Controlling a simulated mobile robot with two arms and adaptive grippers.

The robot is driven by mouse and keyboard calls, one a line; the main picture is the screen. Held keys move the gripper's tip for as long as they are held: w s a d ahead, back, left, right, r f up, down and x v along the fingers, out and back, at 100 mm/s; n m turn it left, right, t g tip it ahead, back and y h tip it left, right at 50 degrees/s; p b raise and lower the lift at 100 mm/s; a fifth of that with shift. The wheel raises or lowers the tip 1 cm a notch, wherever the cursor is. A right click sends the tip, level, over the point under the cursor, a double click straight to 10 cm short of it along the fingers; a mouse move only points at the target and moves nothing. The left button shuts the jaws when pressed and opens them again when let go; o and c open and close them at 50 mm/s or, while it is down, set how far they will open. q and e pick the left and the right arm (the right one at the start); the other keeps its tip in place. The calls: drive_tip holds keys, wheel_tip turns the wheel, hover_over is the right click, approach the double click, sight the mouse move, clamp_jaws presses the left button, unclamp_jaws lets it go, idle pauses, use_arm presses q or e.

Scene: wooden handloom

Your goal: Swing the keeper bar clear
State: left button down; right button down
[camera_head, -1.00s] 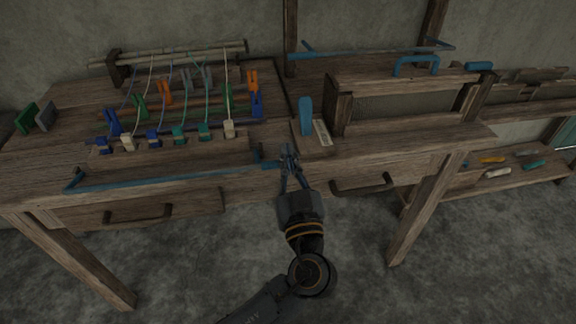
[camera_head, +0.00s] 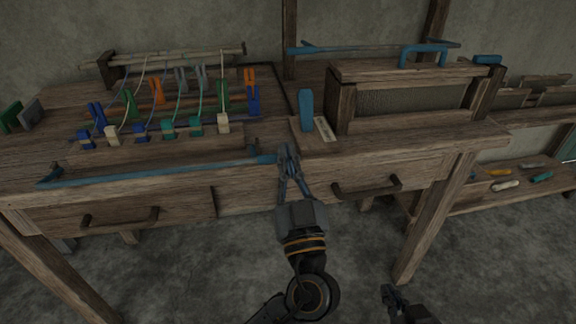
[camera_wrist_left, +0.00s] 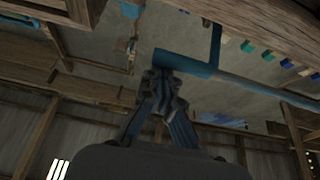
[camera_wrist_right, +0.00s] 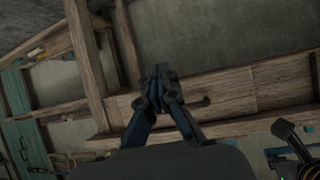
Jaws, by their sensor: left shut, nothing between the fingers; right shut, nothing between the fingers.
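A long blue bar (camera_head: 160,171), which looks like the keeper bar, lies along the front edge of the left half of the bench. Its left end bends back, and its thicker right end is beside my left gripper (camera_head: 288,150). In the left wrist view, the blue bar's thick end (camera_wrist_left: 185,64) is right at the shut fingertips (camera_wrist_left: 163,78); I cannot tell whether they touch. Nothing is between those fingers. My right gripper (camera_head: 388,292) is low in front of the bench, shut and empty. It also shows in the right wrist view (camera_wrist_right: 158,80), away from the bar.
Several coloured clips and cords (camera_head: 168,110) stand behind the bar. A wooden frame (camera_head: 400,75) with a blue handle and a blue upright block (camera_head: 305,110) stand to the right. Another blue rod (camera_head: 370,47) is at the back. Drawer handles (camera_head: 368,186) project in front.

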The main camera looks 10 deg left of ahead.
use_arm(q)
drive_tip(key=shift+f+b, duration=0.15)
drive_tip(key=shift+b, duration=0.4)
use_arm(e)
drive_tip(key=shift+w+a+r+t+y, duration=0.15)
drive_tip(key=shift+w+r+t, duration=0.25)
drive_tip(key=shift+r, duration=0.25)
drive_tip(key=shift+w+a+r+t+y, duration=0.1)
drive_tip(key=shift+w+a+r+t, duration=0.15)
drive_tip(key=shift+r+t, duration=0.35)
drive_tip(key=shift+w+a+r+t+y, duration=0.15)
drive_tip(key=shift+w+r+t, duration=0.2)
drive_tip(key=shift+r, duration=0.4)
